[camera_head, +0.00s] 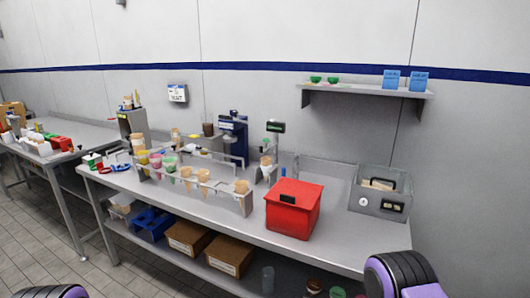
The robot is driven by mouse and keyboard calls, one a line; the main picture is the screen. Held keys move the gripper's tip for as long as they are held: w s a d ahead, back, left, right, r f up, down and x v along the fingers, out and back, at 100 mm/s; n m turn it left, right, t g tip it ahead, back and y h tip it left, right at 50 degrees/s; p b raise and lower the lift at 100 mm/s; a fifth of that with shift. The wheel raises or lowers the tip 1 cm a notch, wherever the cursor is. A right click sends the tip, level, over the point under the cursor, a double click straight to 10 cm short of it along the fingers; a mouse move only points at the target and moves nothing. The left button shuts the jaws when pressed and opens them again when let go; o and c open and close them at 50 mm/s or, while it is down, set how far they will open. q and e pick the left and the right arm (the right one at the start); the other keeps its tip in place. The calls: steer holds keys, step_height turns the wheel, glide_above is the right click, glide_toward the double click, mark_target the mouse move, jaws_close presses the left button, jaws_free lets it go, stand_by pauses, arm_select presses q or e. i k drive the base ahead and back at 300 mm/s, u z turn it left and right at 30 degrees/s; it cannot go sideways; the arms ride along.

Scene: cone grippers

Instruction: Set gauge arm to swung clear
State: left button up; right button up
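No part is clearly recognisable as the gauge arm at this size. A blue upright device (234,135) stands at the back of the near bench. Right of it is a slim stand with a small dark green-lit display (275,127). A cone (266,165) sits in a grey holder below that display. Whether either device carries the gauge arm, and how it is swung, I cannot tell. Only purple and black parts of my arms show at the bottom left and bottom right edges; neither gripper is in view.
A long rack (215,197) holds several cones and cups on the bench (190,212). A red box (293,208) stands at the front right, before a grey metal box (380,193). A wall shelf (365,90) hangs above. Cartons (228,254) and blue bins sit underneath.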

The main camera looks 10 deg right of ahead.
mark_target(262, 151)
steer(key=z, duration=0.05)
steer(key=k, duration=0.35)
steer(key=u, duration=0.7)
steer(key=i, duration=0.8)
steer(key=z, duration=0.25)
